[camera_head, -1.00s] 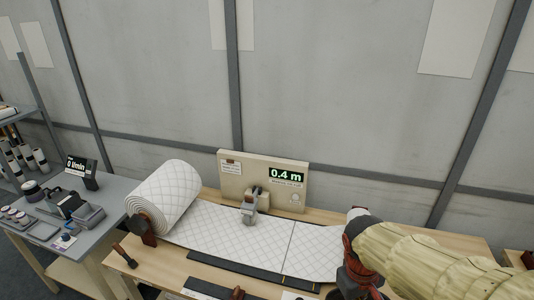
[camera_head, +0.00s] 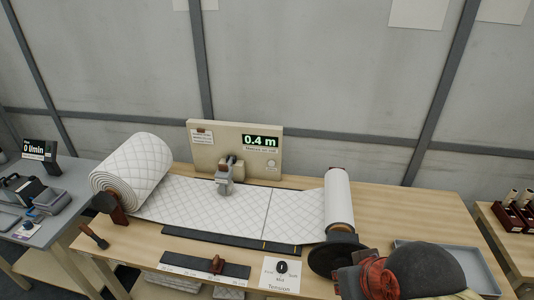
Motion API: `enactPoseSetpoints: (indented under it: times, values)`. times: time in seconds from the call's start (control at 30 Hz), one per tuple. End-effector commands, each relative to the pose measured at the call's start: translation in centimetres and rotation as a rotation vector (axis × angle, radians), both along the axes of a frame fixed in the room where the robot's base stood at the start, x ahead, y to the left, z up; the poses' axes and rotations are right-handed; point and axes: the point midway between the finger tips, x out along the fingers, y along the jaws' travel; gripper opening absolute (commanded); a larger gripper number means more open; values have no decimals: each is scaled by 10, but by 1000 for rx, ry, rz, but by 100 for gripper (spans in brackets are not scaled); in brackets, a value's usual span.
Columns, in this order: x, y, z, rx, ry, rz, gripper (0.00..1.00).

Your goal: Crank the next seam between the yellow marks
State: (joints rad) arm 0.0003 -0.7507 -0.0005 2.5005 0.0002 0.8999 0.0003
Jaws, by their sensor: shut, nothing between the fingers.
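A white quilted wadding web (camera_head: 205,203) runs across the bench from a fat roll (camera_head: 135,170) on the left to a thinner take-up roll (camera_head: 339,198) on the right. A dark seam line (camera_head: 268,212) crosses the web. Its near end meets the black strip (camera_head: 225,240) close to a small yellow mark (camera_head: 264,245); another yellow mark (camera_head: 298,251) is further right. A black disc (camera_head: 333,257) stands at the near end of the take-up roll. My gripper (camera_head: 347,284) is shut and empty beside the disc at the lower right; its fingertips are not clear.
A beige meter panel (camera_head: 212,133) behind the web reads 0.4 m. A grey clamp-like head (camera_head: 224,180) stands over the web. A tension card (camera_head: 282,272) and slider rail (camera_head: 205,265) lie in front. A grey tray (camera_head: 480,262) is right. The back right bench is clear.

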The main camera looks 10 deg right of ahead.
Motion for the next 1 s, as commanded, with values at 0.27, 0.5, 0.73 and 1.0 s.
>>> enactPoseSetpoints:
  times: [0.27,0.5,0.73,1.0]
  values:
    - [0,0,0,0,1,1,0]
    - [0,-2,5,0,1,-6,0]
    - [9,-23,19,4,137,-82,0]
    - [44,-73,25,51,371,-328,0]
